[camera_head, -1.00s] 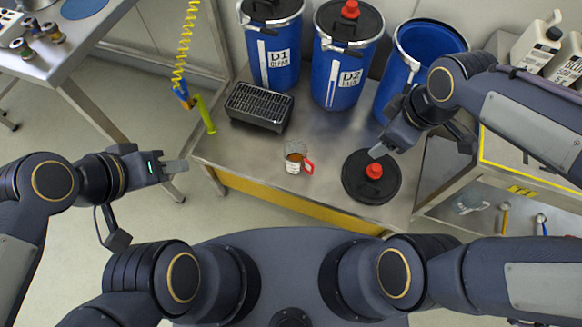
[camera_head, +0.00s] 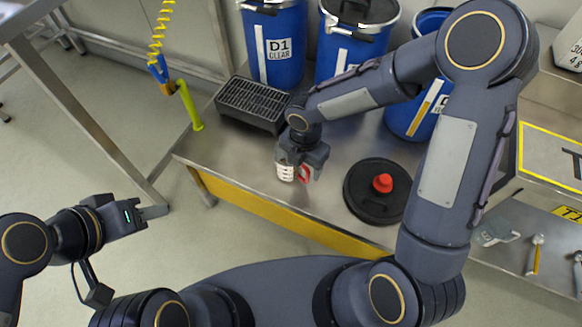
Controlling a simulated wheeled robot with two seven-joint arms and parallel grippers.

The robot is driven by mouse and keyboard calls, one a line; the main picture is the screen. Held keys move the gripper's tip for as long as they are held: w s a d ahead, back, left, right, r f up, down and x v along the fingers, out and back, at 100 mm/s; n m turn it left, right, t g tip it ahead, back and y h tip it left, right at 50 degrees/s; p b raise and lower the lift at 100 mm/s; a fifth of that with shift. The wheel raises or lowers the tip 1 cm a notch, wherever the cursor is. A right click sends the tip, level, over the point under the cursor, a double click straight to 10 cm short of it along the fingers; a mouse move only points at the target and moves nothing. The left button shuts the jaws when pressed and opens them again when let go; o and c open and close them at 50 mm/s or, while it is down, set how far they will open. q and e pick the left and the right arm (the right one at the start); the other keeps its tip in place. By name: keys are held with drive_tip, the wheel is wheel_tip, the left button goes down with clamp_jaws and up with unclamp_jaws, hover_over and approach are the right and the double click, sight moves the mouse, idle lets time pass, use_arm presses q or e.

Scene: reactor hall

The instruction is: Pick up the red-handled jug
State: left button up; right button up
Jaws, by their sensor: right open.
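The red-handled jug (camera_head: 285,173) stands on the steel bench (camera_head: 240,178), a small clear vessel with white marking on its side. Its red handle shows at its right, partly behind a finger. My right gripper (camera_head: 297,172) is open and points down right over the jug, its fingers by the handle. It hides the jug's top, and I cannot tell whether the fingers touch it. My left gripper (camera_head: 152,213) is off the bench at the left, over the floor; its fingers are too small to read.
A black lid with a red cap (camera_head: 382,184) lies right of the jug. A black slotted tray (camera_head: 250,102) sits behind left. Blue drum D1 (camera_head: 275,45) and other blue drums stand at the back. A yellow-green upright (camera_head: 189,107) rises at the bench's left edge.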

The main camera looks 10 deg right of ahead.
sight(302, 180)
wheel_tip(302, 180, down, 6)
drive_tip(key=b, duration=0.3)
drive_tip(key=shift+r, duration=0.1)
drive_tip(key=c, duration=1.3)
drive_tip(key=shift+o, duration=0.2)
drive_tip(key=shift+r, duration=0.15)
drive_tip(key=shift+r+p, duration=0.6)
drive_tip(key=shift+r, duration=0.4)
drive_tip(key=s+a+r+p, duration=0.5)
drive_tip(key=s+r, duration=0.5)
drive_tip(key=s, duration=0.2)
drive_tip(key=shift+s+a+r, duration=0.25)
drive_tip(key=shift+a+r, duration=0.1)
drive_tip(key=shift+a, duration=0.2)
